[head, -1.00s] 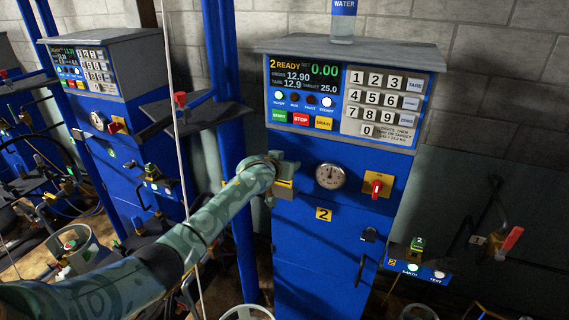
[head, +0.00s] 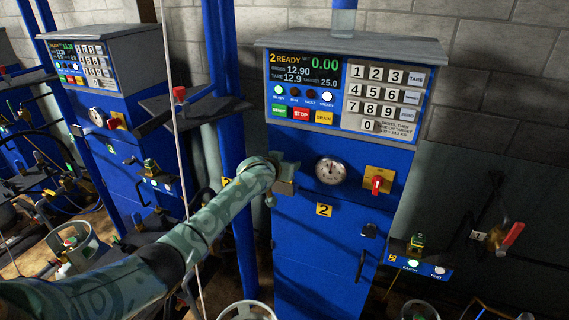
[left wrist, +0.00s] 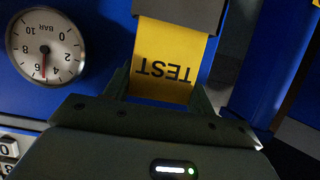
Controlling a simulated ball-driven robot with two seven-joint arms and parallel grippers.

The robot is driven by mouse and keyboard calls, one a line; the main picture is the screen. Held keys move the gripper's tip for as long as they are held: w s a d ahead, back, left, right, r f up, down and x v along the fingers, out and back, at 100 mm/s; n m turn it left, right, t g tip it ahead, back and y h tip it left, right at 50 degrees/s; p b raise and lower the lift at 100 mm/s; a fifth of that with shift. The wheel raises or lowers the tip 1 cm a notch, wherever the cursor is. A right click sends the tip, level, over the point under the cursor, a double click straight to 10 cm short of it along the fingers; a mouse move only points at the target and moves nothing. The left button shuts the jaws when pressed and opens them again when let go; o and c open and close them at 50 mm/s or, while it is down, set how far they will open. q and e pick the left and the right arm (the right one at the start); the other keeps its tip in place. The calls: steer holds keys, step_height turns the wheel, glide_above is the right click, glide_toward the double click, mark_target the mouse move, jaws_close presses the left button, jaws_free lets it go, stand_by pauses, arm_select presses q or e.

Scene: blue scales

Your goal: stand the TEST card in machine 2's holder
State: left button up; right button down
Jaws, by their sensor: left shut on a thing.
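My left gripper (head: 284,170) is at the front of machine 2 (head: 320,250), left of its pressure gauge. In the left wrist view the gripper (left wrist: 160,86) is shut on the yellow TEST card (left wrist: 166,55), with a finger at each side edge. The card's lettering is upside down in that view. Its far end passes out of sight at a dark grey holder (left wrist: 180,12); I cannot tell whether it is in the slot or behind it. In the head view the card is not clearly visible. My right gripper is not in view.
The pressure gauge (head: 331,171) and red-handled yellow switch (head: 377,183) are close to the right of my gripper. A blue post (head: 228,120) stands just left. A grey shelf (head: 195,108) juts out left of the post. The keypad panel (head: 345,95) is above.

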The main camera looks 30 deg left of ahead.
arm_select(q)
steer(key=o, duration=1)
steer(key=shift+o, duration=0.2)
steer(key=a+p+v, duration=0.1)
steer(key=p+v, duration=0.2)
steer(key=v, duration=1.3)
steer(key=shift+s+d+p, duration=0.2)
steer(key=shift+d+p, duration=0.2)
steer(key=shift+d, duration=0.05)
